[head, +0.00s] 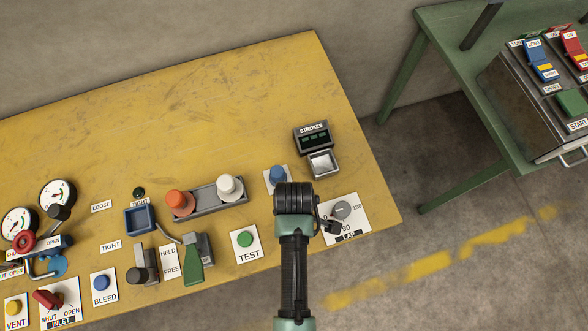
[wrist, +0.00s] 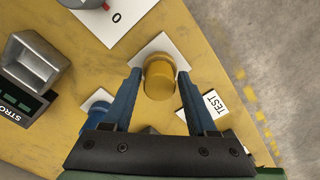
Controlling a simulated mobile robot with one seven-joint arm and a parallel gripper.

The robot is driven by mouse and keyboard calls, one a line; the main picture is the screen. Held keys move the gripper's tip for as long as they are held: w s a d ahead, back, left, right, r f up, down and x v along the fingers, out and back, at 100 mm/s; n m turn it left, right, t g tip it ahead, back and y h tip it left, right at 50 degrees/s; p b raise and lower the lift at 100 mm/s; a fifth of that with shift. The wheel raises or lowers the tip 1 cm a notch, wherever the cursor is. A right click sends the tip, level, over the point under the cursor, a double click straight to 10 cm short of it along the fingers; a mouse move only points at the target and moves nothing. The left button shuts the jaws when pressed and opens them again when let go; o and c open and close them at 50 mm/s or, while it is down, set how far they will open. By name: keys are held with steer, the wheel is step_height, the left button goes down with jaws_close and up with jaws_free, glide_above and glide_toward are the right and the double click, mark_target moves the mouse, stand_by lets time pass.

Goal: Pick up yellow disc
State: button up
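A round amber-yellow disc or knob (wrist: 159,82) shows in the wrist view, on a white plate (wrist: 146,52) on the yellow bench. My gripper (wrist: 160,74) is open, with one blue finger on each side of it. In the head view my arm and wrist hide this yellow piece and the fingertips. Another yellow round button (head: 13,308) is on the VENT plate at the bench's lower left.
The TEST plate (wrist: 213,104) and a blue button (wrist: 98,113) are close beside my fingers. The STROKES display (head: 313,136), a metal tray (head: 323,164) and the LAP dial (head: 342,209) stand nearby. The bench's back is clear.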

jaws_close()
